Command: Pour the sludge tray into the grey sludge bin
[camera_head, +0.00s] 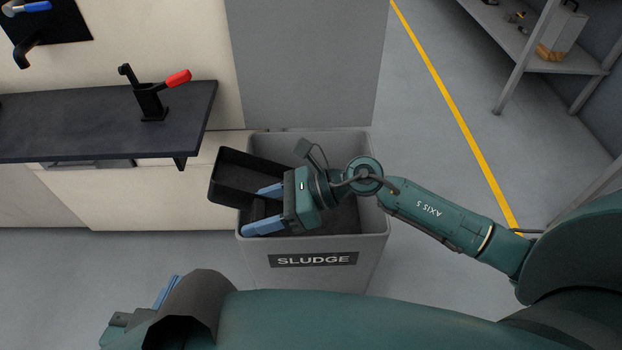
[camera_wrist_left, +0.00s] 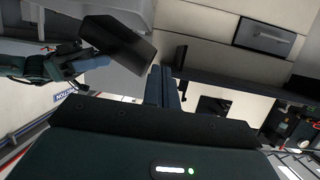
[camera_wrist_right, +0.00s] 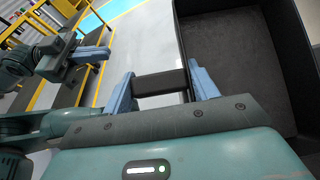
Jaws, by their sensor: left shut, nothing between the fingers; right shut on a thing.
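The black sludge tray (camera_head: 243,176) is held tilted over the left rear part of the grey sludge bin (camera_head: 312,278), which has a SLUDGE label on its front. My right gripper (camera_head: 262,208) is shut on the tray's handle bar (camera_wrist_right: 160,84), above the bin's opening. The tray's inside (camera_wrist_right: 232,65) looks dark, and I cannot tell whether sludge is in it. The tray also shows in the left wrist view (camera_wrist_left: 118,45). My left gripper (camera_head: 166,291) is at the lower left, in front of the bin, shut and empty; its fingers show in the left wrist view (camera_wrist_left: 162,88).
A dark worktop (camera_head: 100,125) with a red-handled clamp (camera_head: 160,92) stands left of the bin. A shelf (camera_head: 530,50) stands at the far right, past a yellow floor line (camera_head: 455,112). The floor between is clear.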

